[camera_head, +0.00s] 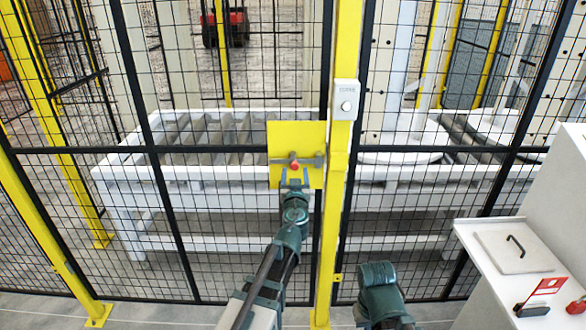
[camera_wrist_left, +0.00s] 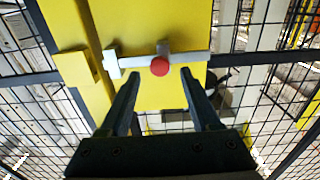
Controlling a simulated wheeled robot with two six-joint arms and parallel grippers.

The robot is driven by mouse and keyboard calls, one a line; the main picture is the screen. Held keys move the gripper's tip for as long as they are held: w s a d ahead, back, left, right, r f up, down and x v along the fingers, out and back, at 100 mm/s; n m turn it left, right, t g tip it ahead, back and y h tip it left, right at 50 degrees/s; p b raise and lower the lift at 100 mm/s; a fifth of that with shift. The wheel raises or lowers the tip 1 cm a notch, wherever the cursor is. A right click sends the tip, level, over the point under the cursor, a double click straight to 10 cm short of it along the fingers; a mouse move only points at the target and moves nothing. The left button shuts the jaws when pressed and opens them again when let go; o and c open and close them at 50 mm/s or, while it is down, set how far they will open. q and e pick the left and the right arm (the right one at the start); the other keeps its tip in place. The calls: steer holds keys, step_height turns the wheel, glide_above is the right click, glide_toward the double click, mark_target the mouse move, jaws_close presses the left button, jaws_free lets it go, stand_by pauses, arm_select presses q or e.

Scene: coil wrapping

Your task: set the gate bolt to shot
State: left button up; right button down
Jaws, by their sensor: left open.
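The gate bolt (camera_head: 308,161) is a grey bar lying across a yellow plate (camera_head: 275,135) on the mesh gate, beside the yellow post (camera_head: 340,130). Its red knob (camera_head: 294,166) shows in the middle. In the left wrist view the bar (camera_wrist_left: 190,59) has a pale end near a yellow keeper block (camera_wrist_left: 76,68); I cannot tell whether it enters the block. My left gripper (camera_head: 294,182) is just in front of the plate. Its fingers (camera_wrist_left: 158,85) are open, one on each side of the red knob (camera_wrist_left: 159,67), and look empty.
A box with a round button (camera_head: 346,104) sits on the post above the bolt.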

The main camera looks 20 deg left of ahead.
mark_target(297, 164)
arm_select(q)
steer(key=shift+x, duration=1.2)
jaws_close()
stand_by(0.5)
